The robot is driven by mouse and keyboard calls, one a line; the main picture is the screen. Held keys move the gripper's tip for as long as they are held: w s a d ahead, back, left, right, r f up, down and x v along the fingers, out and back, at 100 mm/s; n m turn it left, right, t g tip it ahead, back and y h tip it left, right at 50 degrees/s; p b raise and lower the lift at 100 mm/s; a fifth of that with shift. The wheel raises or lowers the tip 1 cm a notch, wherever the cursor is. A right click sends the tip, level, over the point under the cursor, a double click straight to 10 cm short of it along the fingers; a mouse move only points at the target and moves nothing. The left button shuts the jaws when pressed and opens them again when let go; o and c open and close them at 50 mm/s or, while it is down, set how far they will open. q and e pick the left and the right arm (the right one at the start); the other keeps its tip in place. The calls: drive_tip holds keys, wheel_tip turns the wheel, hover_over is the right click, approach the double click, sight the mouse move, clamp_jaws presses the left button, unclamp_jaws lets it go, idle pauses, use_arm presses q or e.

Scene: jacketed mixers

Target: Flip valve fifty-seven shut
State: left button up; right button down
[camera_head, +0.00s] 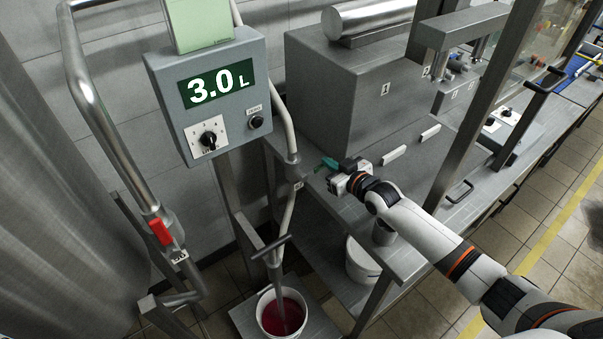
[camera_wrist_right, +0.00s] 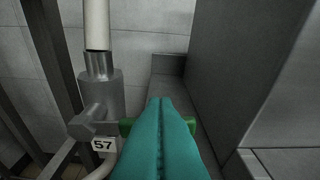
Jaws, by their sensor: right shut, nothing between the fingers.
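Valve fifty-seven (camera_wrist_right: 95,98) is a grey metal body on a vertical pipe, with a white "57" tag (camera_wrist_right: 103,145) below it. In the head view the valve (camera_head: 296,172) sits just left of my right gripper (camera_head: 325,164). My right gripper's teal fingers (camera_wrist_right: 168,102) are shut together and empty, right of the valve body. A green bar (camera_wrist_right: 126,127), seemingly the valve's lever, shows on both sides of the fingers; its middle is hidden behind them. I cannot tell whether they touch. My left gripper is not in view.
A grey control box (camera_head: 207,95) reads 3.0 L. A red-handled valve (camera_head: 160,232) is on the left pipe. A bucket with red liquid (camera_head: 282,313) stands under a spout. A grey tank block (camera_head: 350,85) rises beside the gripper; a white bucket (camera_head: 361,262) sits below the bench.

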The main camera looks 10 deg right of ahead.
drive_tip(key=shift+d+f+b, duration=0.15)
drive_tip(key=shift+f+b, duration=0.15)
drive_tip(key=shift+f, duration=0.1)
idle(0.4)
drive_tip(key=s+d+r+p, duration=0.1)
drive_tip(key=s+d+r, duration=0.2)
drive_tip(key=s+r, duration=0.3)
drive_tip(key=v, duration=0.3)
drive_tip(key=shift+a, duration=0.15)
drive_tip(key=shift+s+f, duration=0.1)
drive_tip(key=shift+f, duration=0.05)
idle(0.3)
